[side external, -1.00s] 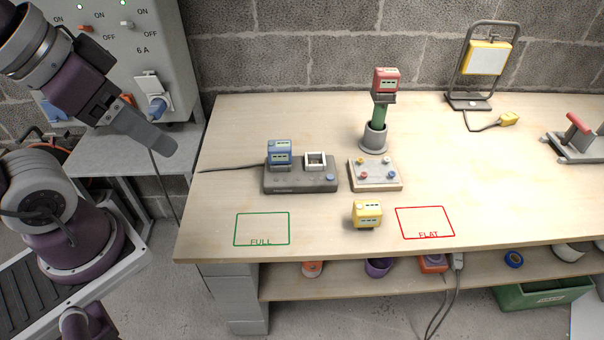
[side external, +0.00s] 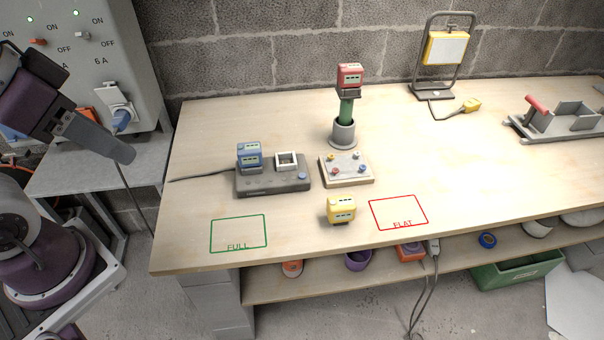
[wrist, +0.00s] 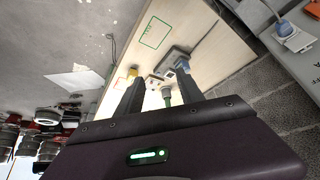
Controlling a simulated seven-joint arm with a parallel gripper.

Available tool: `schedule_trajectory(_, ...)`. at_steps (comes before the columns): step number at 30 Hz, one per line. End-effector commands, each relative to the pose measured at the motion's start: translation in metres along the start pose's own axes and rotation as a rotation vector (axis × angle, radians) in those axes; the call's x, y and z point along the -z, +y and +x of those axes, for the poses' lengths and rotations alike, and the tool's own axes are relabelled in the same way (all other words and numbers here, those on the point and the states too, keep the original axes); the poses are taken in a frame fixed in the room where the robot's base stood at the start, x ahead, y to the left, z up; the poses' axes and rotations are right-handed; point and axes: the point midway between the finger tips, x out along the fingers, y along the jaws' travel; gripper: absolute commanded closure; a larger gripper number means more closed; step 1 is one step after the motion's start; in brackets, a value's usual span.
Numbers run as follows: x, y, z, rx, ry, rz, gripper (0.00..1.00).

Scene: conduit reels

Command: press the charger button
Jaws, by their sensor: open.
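The charger (side external: 262,184) is a dark grey block on the bench. A blue battery (side external: 249,156) stands in its left slot, and a white-framed slot (side external: 286,161) beside it looks empty. A small round blue button (side external: 303,176) sits on its right end. My gripper (side external: 120,148) hangs left of the bench, well away from the charger and above the floor side. In the wrist view my gripper (wrist: 160,78) has its two fingers spread with nothing held.
A control board (side external: 346,170) with coloured knobs stands right of the charger. A green-handled tool with a red battery (side external: 349,75) stands in a grey holder (side external: 343,133). A yellow battery (side external: 341,209) lies between the green FULL (side external: 238,216) and red FLAT (side external: 398,198) outlines.

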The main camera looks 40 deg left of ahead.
Motion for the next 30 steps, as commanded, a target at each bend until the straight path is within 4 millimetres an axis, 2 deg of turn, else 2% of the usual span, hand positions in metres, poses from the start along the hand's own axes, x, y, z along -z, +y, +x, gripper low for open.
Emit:
schedule_trajectory(1,0.0,0.0,0.0,0.0,0.0,0.0,0.67)
schedule_trajectory(6,0.0,0.0,0.0,0.0,0.0,0.0,1.0)
schedule_trajectory(30,0.0,0.0,0.0,0.0,0.0,0.0,1.0)
